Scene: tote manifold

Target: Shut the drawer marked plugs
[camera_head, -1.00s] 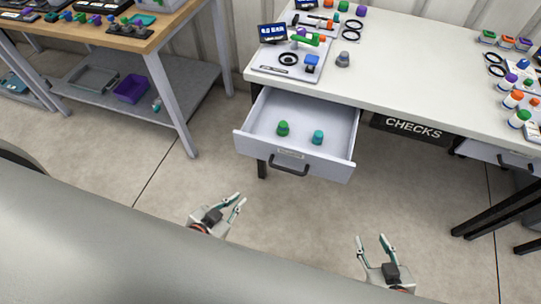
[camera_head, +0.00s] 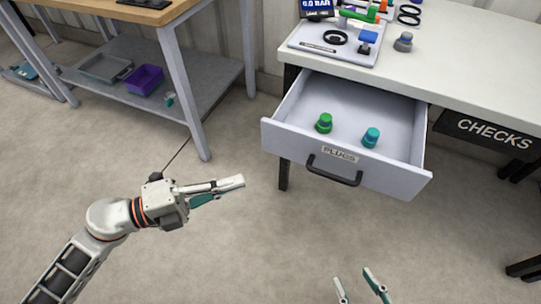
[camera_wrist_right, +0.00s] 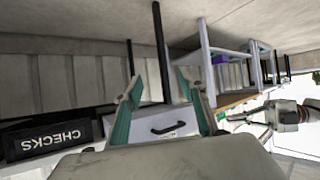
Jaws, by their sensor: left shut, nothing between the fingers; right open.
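The drawer marked PLUGS (camera_head: 285,140) is pulled out under the white table, with a dark bar handle (camera_head: 334,172) below its label (camera_head: 340,155). A green plug (camera_head: 323,123) and a teal plug (camera_head: 371,137) stand inside it. My left gripper (camera_head: 242,184) is shut and empty, left of the drawer front and apart from it, pointing right. My right gripper (camera_head: 356,287) is open at the bottom edge, in front of and below the drawer. In the right wrist view, the drawer handle (camera_wrist_right: 168,128) shows between the open fingers (camera_wrist_right: 165,105), some distance beyond them.
The white table (camera_head: 460,65) carries a board with fittings (camera_head: 335,45) and a grey knob (camera_head: 403,42). A black CHECKS sign (camera_head: 487,133) hangs under it at right. A wooden bench with a lower shelf (camera_head: 205,85) stands at left. The floor before the drawer is clear.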

